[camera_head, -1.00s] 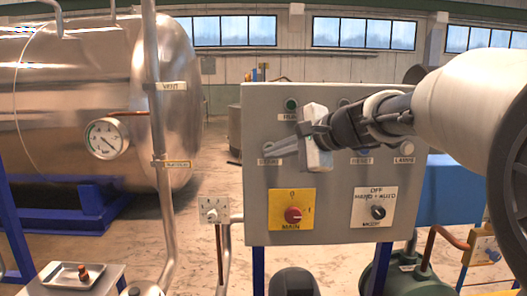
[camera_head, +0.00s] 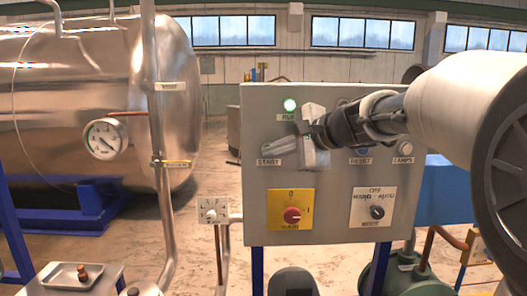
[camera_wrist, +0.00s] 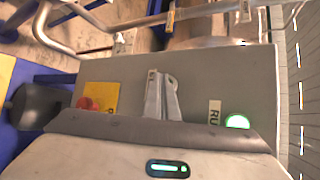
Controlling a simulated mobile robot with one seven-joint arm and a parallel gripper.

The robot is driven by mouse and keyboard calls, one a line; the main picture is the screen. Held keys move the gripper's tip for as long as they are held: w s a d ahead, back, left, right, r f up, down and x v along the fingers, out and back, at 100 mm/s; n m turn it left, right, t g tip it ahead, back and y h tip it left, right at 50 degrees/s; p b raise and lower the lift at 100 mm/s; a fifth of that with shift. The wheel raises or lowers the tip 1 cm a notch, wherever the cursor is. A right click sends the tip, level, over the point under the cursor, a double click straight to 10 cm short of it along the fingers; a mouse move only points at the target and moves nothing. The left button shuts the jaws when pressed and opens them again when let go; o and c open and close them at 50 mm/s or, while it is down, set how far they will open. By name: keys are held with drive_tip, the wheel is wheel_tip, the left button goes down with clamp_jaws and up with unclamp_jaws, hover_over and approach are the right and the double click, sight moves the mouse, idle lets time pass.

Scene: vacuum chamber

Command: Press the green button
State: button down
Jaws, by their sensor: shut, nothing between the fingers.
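The grey control panel (camera_head: 330,185) faces me. My gripper (camera_head: 266,150) is shut and empty, its fingertips at the START label (camera_head: 269,162) on the panel's left side. No green button shows by that label; the fingers cover the spot above it, and I cannot tell whether they touch a button. The green RUN lamp (camera_head: 290,105) above is lit brightly. In the wrist view my gripper's fingers (camera_wrist: 160,78) reach toward the panel, with the glowing RUN lamp (camera_wrist: 237,121) to their right.
A red MAIN switch (camera_head: 292,215) on a yellow plate and a black MODE selector (camera_head: 377,212) sit lower on the panel. RESET (camera_head: 359,161) and LAMPS (camera_head: 403,160) labels are at the right. A pipe (camera_head: 160,150) and a steel tank (camera_head: 80,90) stand left.

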idle(0.3)
drive_tip(key=shift+s+b, duration=0.35)
drive_tip(key=shift+s, duration=0.5)
drive_tip(key=s+b, duration=0.1)
drive_tip(key=s, duration=0.4)
idle(0.5)
drive_tip(key=s+d+f+n+g+h+p, duration=0.1)
drive_tip(key=s+d+f+n+h, duration=0.1)
drive_tip(key=s, duration=0.6)
drive_tip(key=s+d+f+n+g+h+p, duration=0.1)
drive_tip(key=s+d+f+n+g+h, duration=0.1)
drive_tip(key=s+f+n, duration=0.5)
drive_tip(key=s+d+f+n+g+h+p, duration=0.1)
drive_tip(key=s+d+f+n+h, duration=0.3)
drive_tip(key=s+f, duration=0.3)
drive_tip(key=s+d, duration=0.1)
drive_tip(key=s, duration=0.1)
drive_tip(key=shift+s+d+f+n+p, duration=0.15)
drive_tip(key=shift+s+d+n+p, duration=0.15)
drive_tip(key=shift+s+d+p, duration=0.1)
